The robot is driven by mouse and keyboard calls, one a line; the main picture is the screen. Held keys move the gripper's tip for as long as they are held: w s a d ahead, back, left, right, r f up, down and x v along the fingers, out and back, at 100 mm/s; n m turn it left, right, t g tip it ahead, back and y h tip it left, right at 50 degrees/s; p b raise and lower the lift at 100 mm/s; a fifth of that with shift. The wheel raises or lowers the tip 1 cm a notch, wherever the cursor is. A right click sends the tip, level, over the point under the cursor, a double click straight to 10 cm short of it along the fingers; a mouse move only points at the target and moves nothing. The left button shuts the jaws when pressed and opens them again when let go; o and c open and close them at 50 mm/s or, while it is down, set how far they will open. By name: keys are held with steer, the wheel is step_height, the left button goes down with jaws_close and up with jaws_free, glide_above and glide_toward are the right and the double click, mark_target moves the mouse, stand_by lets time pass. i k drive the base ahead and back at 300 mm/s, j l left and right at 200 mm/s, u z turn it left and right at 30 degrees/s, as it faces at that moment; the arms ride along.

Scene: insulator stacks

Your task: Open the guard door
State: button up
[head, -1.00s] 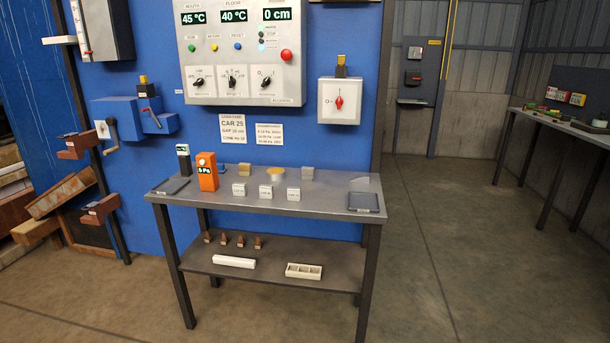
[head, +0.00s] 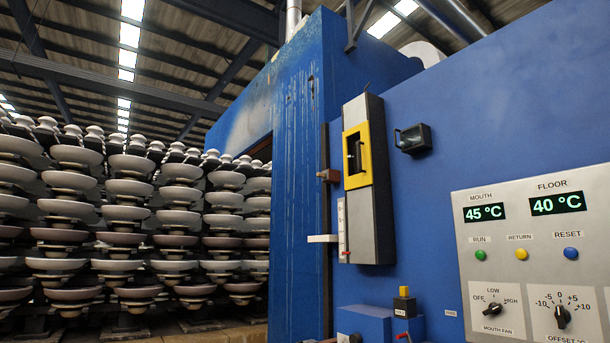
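No part is labelled as the guard door. A tall narrow grey box (head: 371,222) is fixed to the blue wall in the middle of the head view. A yellow frame (head: 357,179) sits on its upper front, with a dark opening and a small dark handle-like part inside. It may be the guard door, but I cannot tell, nor whether it is open or shut. A small black box (head: 413,139) is on the wall to its right. My gripper is not in view.
A grey control panel (head: 537,260) with displays and knobs is at the right. A blue box (head: 365,322) juts from the wall below the tall box. A white scale (head: 342,225) and a white bar (head: 323,238) are at its left. Stacked insulators (head: 130,225) fill the left.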

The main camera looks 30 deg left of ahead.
mark_target(365, 178)
steer(key=i+j+u, duration=0.25)
steer(key=i, duration=0.25)
steer(key=i+j+u, duration=0.1)
steer(key=i+u, duration=0.2)
steer(key=i, duration=0.15)
steer(key=i+j+z, duration=0.1)
steer(key=i+j, duration=0.2)
steer(key=i+j+z, duration=0.1)
steer(key=i+j, duration=0.2)
steer(key=j, duration=0.2)
steer(key=i+j+z, duration=0.1)
steer(key=i+j, duration=0.2)
steer(key=j, duration=0.1)
